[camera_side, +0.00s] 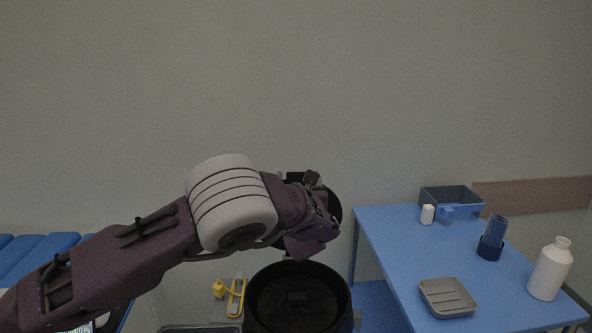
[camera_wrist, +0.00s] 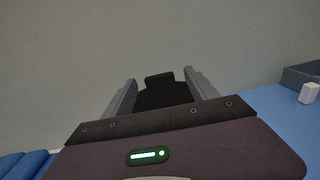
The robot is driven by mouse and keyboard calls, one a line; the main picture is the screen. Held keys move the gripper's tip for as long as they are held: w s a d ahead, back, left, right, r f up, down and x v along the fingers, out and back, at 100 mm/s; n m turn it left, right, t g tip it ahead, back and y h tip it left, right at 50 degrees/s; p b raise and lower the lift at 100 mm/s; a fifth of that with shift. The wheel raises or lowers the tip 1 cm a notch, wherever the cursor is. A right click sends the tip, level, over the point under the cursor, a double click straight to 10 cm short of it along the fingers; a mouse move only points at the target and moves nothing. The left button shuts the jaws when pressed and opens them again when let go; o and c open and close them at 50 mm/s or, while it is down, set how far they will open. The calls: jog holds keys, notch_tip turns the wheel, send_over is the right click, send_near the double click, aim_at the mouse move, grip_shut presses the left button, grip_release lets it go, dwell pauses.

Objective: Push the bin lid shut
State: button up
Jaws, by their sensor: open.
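The black round bin (camera_side: 322,288) stands open below my gripper in the side view, its dark inside showing. Its black lid (camera_side: 335,203) is raised upright behind my gripper, which hides most of it. In the wrist view the dark lid (camera_wrist: 163,97) shows between the two grey fingers, with a small black tab at its top. My gripper (camera_wrist: 160,76) is open, with a finger to each side of the lid in that view; I cannot tell whether it touches. In the side view my gripper (camera_side: 314,225) is above the bin, its fingertips mostly hidden.
A yellow item (camera_side: 236,296) is left of the bin.

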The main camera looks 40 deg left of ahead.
aim_at(296, 173)
jog(key=x, duration=0.7)
jog(key=shift+s+a+f, duration=0.1)
jog(key=shift+s, duration=0.05)
grip_shut()
